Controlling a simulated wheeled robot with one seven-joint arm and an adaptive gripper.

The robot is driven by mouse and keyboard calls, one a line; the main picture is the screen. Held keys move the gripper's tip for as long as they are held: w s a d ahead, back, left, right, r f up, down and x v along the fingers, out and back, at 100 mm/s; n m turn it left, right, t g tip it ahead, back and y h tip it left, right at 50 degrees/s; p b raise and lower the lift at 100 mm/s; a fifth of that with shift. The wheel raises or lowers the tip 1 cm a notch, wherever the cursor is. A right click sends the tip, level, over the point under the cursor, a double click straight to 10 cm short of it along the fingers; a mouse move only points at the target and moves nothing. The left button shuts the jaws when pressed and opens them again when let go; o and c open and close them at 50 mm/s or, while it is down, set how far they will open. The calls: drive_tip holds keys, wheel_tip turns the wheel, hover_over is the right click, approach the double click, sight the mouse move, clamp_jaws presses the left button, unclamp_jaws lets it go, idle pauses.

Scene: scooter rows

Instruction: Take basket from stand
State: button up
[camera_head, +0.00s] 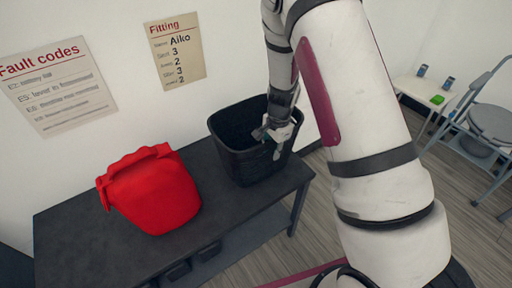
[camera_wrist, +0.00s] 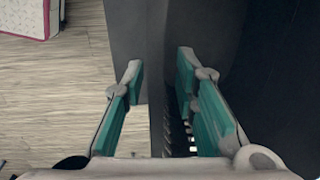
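The black basket (camera_head: 240,165) stands upright on the right end of the dark stand (camera_head: 75,240), its top open. My gripper (camera_head: 276,138) is at the basket's right side, at its rim. In the wrist view the basket wall (camera_wrist: 200,25) runs down between the fingers of my gripper (camera_wrist: 160,80). The fingers are apart, one on each side of the wall, with a visible gap at the left finger. Contact at the right finger cannot be told. Part of the basket's right rim is hidden behind my gripper.
A red bag-like container (camera_head: 155,195) with a handle sits left of the basket on the stand. A fault-code sheet (camera_head: 60,85) and a fitting sheet (camera_head: 175,55) hang on the wall.

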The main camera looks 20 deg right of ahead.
drive_tip(key=shift+f, duration=0.55)
drive_tip(key=shift+w, duration=0.1)
clamp_jaws()
drive_tip(key=shift+r, duration=0.1)
